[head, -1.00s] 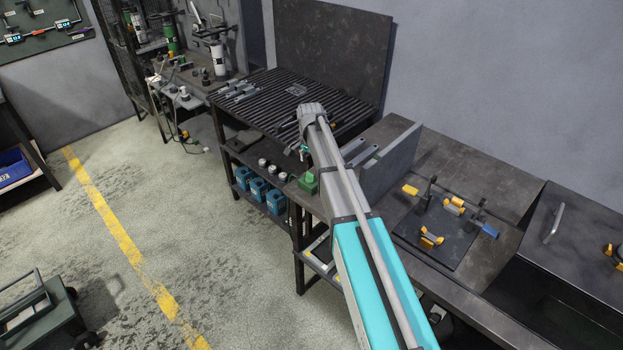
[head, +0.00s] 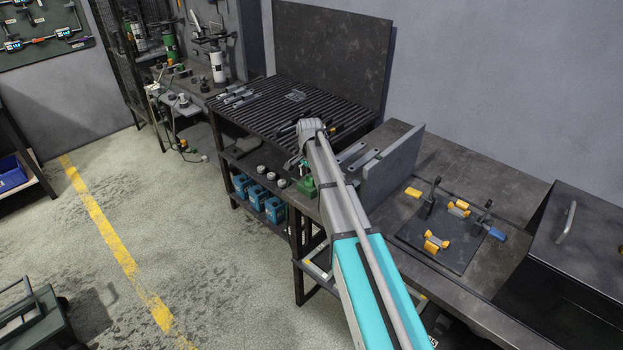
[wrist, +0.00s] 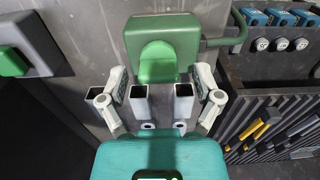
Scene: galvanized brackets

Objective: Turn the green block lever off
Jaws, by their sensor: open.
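In the wrist view, a green block (wrist: 186,24) with a rounded green lever piece (wrist: 157,62) on its front is at the top centre. A green bar runs from its right side. The green block (head: 307,186) also shows in the head view, beside my arm at the bench's front edge. My gripper (wrist: 161,80) is open, with its two fingers spread apart below the green block, left and right of the lever piece. Nothing is held between them. I cannot tell whether a finger touches the lever. In the head view my gripper is mostly hidden by my arm.
Two square tube ends (wrist: 183,98) show between my fingers in the wrist view. A grey box with a green knob (wrist: 12,62) is at the left. In the head view, an upright grey plate (head: 392,165) stands beside my arm, and a slatted bench (head: 262,108) lies beyond.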

